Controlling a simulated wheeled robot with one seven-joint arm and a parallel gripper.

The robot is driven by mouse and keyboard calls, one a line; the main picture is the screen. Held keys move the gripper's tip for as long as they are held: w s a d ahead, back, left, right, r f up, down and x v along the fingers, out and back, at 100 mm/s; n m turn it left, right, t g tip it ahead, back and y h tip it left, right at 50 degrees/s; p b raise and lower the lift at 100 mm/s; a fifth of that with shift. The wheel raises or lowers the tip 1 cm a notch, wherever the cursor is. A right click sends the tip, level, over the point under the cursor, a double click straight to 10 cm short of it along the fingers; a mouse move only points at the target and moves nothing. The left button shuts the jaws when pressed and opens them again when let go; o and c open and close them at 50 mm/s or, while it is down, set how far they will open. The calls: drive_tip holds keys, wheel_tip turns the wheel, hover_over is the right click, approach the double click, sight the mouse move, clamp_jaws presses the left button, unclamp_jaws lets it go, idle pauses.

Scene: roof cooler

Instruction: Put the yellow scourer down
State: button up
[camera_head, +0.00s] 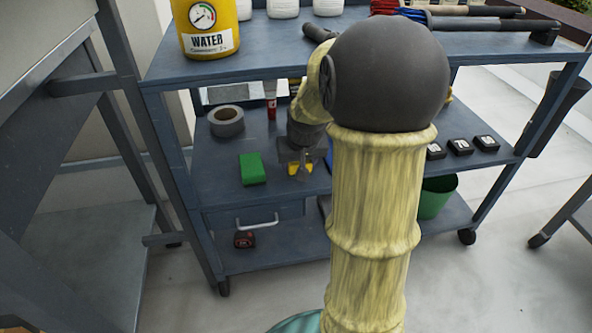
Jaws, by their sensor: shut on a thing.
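The yellow scourer (293,169) is held in my gripper (299,163) over the middle shelf of the blue-grey cart. Only small yellow parts show on either side of the grey finger. My gripper points down and is shut on it. The scourer is at or just above the shelf surface; I cannot tell whether it touches. A green block (252,169), like a scourer, lies on the same shelf to the left, apart from my gripper. My arm hides the shelf to the right of the gripper.
The cart's middle shelf (218,178) also bears a grey tape roll (226,122), a red tube (271,106) and small black blocks (460,147) at the right. A yellow water container (207,28) stands on the top shelf. A green bucket (437,197) is below. Shelf around the green block is clear.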

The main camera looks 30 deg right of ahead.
drive_tip(key=shift+w+d, duration=0.15)
drive_tip(key=shift+w, duration=0.8)
drive_tip(key=shift+w, duration=0.1)
drive_tip(key=shift+w+d+b, duration=0.1)
drive_tip(key=shift+w+b, duration=0.1)
drive_tip(key=shift+b, duration=0.1)
wheel_tip(320, 180, down, 4)
drive_tip(key=b, duration=0.3)
drive_tip(key=shift+r, duration=0.25)
drive_tip(key=shift+f, duration=0.3)
